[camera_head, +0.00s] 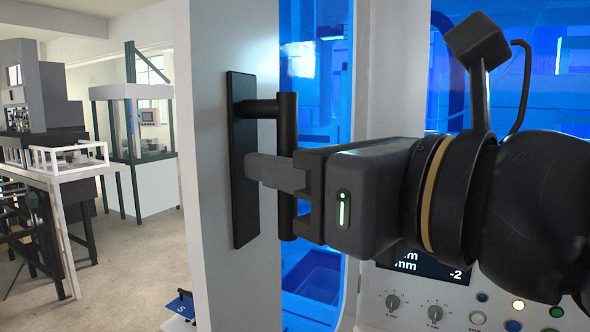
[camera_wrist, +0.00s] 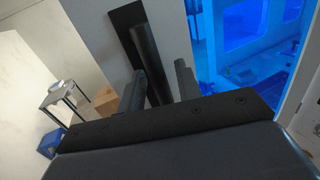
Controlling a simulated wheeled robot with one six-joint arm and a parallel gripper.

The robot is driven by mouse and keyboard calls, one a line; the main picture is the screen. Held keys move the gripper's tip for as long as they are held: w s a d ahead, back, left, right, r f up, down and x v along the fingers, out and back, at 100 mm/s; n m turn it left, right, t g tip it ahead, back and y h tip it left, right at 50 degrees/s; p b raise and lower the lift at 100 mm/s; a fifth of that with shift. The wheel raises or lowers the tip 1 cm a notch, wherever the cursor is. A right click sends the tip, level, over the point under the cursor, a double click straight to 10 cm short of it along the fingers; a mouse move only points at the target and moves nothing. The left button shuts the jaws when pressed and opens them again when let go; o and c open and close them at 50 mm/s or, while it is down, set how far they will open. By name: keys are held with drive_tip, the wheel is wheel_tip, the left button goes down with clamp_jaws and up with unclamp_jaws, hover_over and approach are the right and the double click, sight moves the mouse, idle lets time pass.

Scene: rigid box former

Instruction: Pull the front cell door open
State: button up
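The front cell door (camera_head: 225,290) is a white panel with blue glazing to its right in the head view. It also shows in the wrist view (camera_wrist: 90,30). I cannot tell whether it stands ajar. Its handle is a dark upright bar (camera_head: 287,120) on a black backplate (camera_head: 243,200); the bar shows in the wrist view too (camera_wrist: 148,60). My gripper (camera_head: 280,175) reaches in from the right, with its fingers on either side of the bar. In the wrist view, narrow gaps seem to show between bar and fingers (camera_wrist: 158,88). The far finger is hidden in the head view.
A control panel with a display (camera_head: 425,265), knobs and buttons lies below my arm at right. A white-framed workbench (camera_head: 60,180) and an enclosed machine (camera_head: 150,180) stand at left. Open floor (camera_head: 130,265) lies between them and the door.

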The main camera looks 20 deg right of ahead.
drive_tip(key=v, duration=0.7)
drive_tip(key=shift+b, duration=0.35)
drive_tip(key=shift+a+r, duration=0.1)
drive_tip(key=shift+w, duration=0.1)
idle(0.4)
drive_tip(key=x, duration=0.7)
drive_tip(key=shift+p, duration=0.35)
drive_tip(key=shift+w, duration=0.15)
idle(0.6)
